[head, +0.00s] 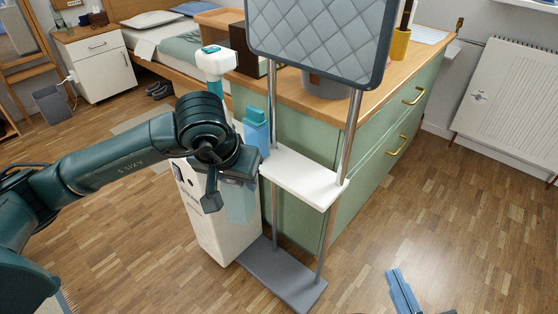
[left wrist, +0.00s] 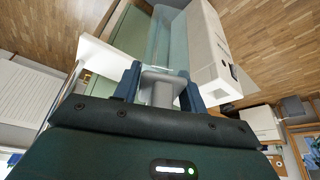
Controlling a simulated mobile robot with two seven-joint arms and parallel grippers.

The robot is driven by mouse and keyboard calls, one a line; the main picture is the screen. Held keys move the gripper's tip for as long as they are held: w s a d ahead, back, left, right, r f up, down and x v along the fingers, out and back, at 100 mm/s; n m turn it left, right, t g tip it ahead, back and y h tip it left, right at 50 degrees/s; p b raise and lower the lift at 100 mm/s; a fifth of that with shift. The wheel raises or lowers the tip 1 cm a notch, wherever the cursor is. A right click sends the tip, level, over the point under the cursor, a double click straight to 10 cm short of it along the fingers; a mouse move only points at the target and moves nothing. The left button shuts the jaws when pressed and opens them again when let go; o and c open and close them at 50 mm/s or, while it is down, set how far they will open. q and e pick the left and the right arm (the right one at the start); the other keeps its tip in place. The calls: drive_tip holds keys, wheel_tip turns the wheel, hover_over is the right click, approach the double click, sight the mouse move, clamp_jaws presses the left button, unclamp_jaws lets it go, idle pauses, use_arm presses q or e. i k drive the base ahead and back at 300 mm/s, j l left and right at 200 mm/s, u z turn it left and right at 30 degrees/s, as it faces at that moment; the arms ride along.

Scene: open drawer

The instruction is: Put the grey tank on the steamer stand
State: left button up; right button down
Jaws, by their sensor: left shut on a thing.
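My left gripper (head: 238,178) is beside the white steamer body (head: 205,215) and in front of its stand. In the left wrist view the left gripper's blue fingers (left wrist: 160,88) are shut on the grey handle of a see-through grey-green tank (left wrist: 165,45). The tank (head: 240,206) hangs below the gripper in the head view, apparently close to the steamer body; contact cannot be told. The stand has a dark grey base (head: 285,280), metal poles and a white shelf (head: 305,178). Part of my right gripper (head: 403,291), a blue finger, shows at the lower right; its opening is hidden.
A grey quilted board (head: 318,35) tops the poles. A blue container (head: 257,130) is behind the left gripper. A white steamer head (head: 215,62) rises beside it. A green dresser (head: 375,125) stands close behind. The wooden floor at the right is clear.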

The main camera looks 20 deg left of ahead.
sight(306, 176)
drive_tip(key=j+z, duration=0.4)
drive_tip(key=j, duration=0.2)
drive_tip(key=k+j+z, duration=0.15)
drive_tip(key=j+z, duration=0.25)
drive_tip(key=j, duration=0.15)
drive_tip(key=i+l, duration=0.15)
drive_tip(key=i, duration=0.25)
